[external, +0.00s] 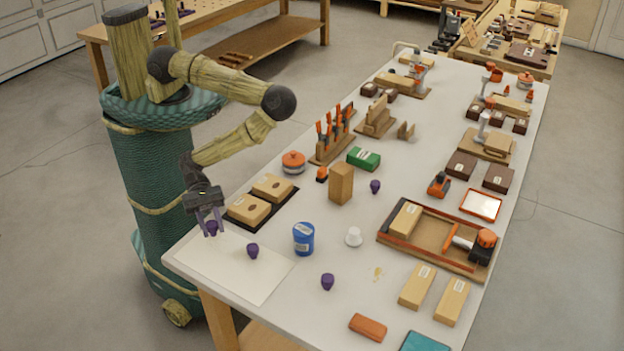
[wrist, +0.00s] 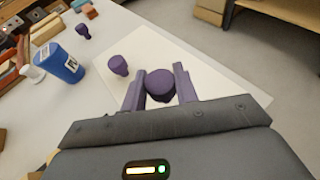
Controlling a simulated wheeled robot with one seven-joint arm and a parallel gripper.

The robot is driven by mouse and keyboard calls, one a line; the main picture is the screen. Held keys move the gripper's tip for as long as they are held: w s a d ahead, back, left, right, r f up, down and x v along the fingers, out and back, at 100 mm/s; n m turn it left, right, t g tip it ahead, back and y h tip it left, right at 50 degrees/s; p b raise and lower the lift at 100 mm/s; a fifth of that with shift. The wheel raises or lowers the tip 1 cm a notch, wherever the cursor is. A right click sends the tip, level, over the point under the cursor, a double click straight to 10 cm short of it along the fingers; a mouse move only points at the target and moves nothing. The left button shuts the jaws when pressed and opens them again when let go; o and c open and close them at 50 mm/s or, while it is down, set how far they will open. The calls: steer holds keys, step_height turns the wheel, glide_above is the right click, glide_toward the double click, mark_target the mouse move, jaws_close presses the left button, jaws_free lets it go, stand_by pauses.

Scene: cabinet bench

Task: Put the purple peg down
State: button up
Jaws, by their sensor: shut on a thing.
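My gripper (external: 209,219) is shut on a purple peg (external: 211,228) at the near left corner of the table, over the pale sheet (external: 262,281). The held peg (wrist: 160,86) also shows between the two fingers in the wrist view. Whether it touches the sheet I cannot tell. A second purple peg (external: 253,250) stands on the sheet, apart from my gripper; it shows left of the fingers in the wrist view (wrist: 118,65). Two more purple pegs are on the table, one near the front (external: 327,281) and one by the wooden block (external: 375,187).
A blue can (external: 303,239) and a white cup-like piece (external: 354,237) stand right of the sheet. A dark mat with tan boxes (external: 248,209) lies behind it. A wooden tray (external: 400,236) is farther right. The sheet is bare around the standing peg.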

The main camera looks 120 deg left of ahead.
mark_target(213, 234)
steer(key=shift+f, duration=1.85)
steer(key=shift+f, duration=0.1)
steer(key=o, duration=0.9)
steer(key=shift+o, duration=0.2)
steer(key=shift+s, duration=0.1)
steer(key=v, duration=0.6)
steer(key=shift+s+a+b, duration=0.1)
steer(key=shift+a+b, duration=0.05)
steer(key=shift+b, duration=0.2)
steer(key=p+v, duration=0.5)
steer(key=shift+r, duration=0.3)
steer(key=shift+s+a, duration=0.15)
steer(key=shift+s, duration=0.05)
